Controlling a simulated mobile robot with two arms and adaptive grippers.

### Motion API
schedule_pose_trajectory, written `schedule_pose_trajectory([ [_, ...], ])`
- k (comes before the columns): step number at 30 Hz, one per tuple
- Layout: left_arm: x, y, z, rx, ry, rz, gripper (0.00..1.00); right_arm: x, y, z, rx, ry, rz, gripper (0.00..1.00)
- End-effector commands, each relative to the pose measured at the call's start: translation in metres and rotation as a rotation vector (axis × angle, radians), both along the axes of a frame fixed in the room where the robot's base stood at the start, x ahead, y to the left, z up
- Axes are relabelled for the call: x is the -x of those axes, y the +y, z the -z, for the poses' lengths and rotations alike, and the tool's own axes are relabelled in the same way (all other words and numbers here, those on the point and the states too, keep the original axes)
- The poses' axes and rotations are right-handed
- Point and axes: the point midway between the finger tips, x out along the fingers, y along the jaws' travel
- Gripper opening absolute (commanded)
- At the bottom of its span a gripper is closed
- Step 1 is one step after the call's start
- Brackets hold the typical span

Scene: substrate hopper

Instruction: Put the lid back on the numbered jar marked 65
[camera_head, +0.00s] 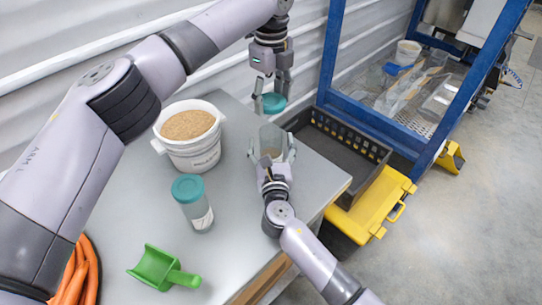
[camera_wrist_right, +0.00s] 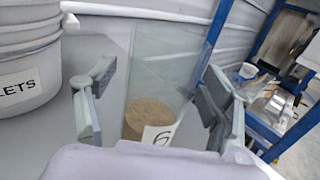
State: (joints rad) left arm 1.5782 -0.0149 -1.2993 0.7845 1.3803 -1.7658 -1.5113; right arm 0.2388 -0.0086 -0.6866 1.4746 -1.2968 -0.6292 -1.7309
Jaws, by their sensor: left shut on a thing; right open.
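An open clear jar (camera_head: 270,142) stands on the table near its far right edge; in the right wrist view it (camera_wrist_right: 170,62) holds brown material low down, and its white label shows part of a number starting like a 6. My right gripper (camera_head: 272,156) is open, its fingers on either side of the jar; contact is not clear. My left gripper (camera_head: 271,92) is shut on a teal lid (camera_head: 274,104), held above and just behind the jar. A second jar (camera_head: 197,212) with a teal lid on stands nearer the front; its number is unreadable.
A white bucket (camera_head: 194,158) of brown pellets stands left of the jars. A green scoop (camera_head: 157,268) lies at the front, with an orange coil (camera_head: 86,275) at the left. A black crate (camera_head: 345,150), a yellow step (camera_head: 373,207) and a blue frame (camera_head: 327,60) are beyond the table's right edge.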

Motion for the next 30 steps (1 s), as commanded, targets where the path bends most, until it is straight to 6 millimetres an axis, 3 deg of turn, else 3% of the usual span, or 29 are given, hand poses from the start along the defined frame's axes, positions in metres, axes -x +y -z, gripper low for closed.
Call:
schedule_pose_trajectory([
  [13, 0.0001, -0.0001, -0.0001, 0.000, 0.000, 0.000, 0.42, -0.0083, 0.0008, -0.0002, -0.001, 0.000, -0.001, 0.74],
  [30, 0.0000, 0.0000, -0.0001, 0.000, 0.000, 0.000, 0.42, -0.0080, 0.0006, 0.0000, -0.001, 0.000, -0.001, 0.36],
])
